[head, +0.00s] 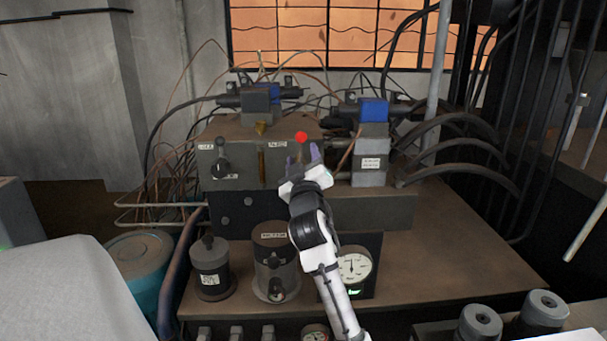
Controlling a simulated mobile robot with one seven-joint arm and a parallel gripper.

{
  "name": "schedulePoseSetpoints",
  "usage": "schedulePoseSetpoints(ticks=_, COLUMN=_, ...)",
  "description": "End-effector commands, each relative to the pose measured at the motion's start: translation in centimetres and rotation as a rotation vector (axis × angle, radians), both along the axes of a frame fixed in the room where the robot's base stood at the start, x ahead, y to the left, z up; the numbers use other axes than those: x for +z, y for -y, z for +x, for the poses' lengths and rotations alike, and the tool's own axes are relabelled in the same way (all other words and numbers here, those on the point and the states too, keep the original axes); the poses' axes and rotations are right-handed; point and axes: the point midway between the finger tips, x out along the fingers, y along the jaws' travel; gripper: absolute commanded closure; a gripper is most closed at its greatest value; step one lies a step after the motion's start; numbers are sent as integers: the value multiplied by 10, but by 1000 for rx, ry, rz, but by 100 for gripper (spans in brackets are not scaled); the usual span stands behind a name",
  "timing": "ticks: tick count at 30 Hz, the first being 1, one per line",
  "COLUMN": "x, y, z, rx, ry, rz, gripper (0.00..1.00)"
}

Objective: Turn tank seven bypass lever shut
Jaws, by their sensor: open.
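A lever with a red ball knob (301,137) stands at the right part of the front of a grey-brown valve block (238,132). My gripper (303,157) is open at this lever, with its purple fingertips just below the red ball and seemingly on either side of the stem. Contact with the stem cannot be made out. The gripper hides the lever's lower part. A second lever with a dark knob (220,143) is on the left of the block's front. The small labels beside the levers are too blurred to read surely, so which is tank seven's cannot be told.
Blue-capped valves (373,110) and black hoses crowd the right and back. A dark canister (211,268), a labelled filter unit (272,255) and a gauge (353,268) stand in front below. Bare bench top (450,250) lies at the right.

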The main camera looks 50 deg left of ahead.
Motion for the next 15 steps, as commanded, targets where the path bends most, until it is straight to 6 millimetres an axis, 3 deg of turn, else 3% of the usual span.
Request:
schedulePoseSetpoints(ticks=6, x=-8, y=19, z=-16, rx=1, ry=1, rz=1, gripper=50)
schedulePoseSetpoints(ticks=15, x=-8, y=22, z=-19, rx=0, ry=1, rz=-1, gripper=50)
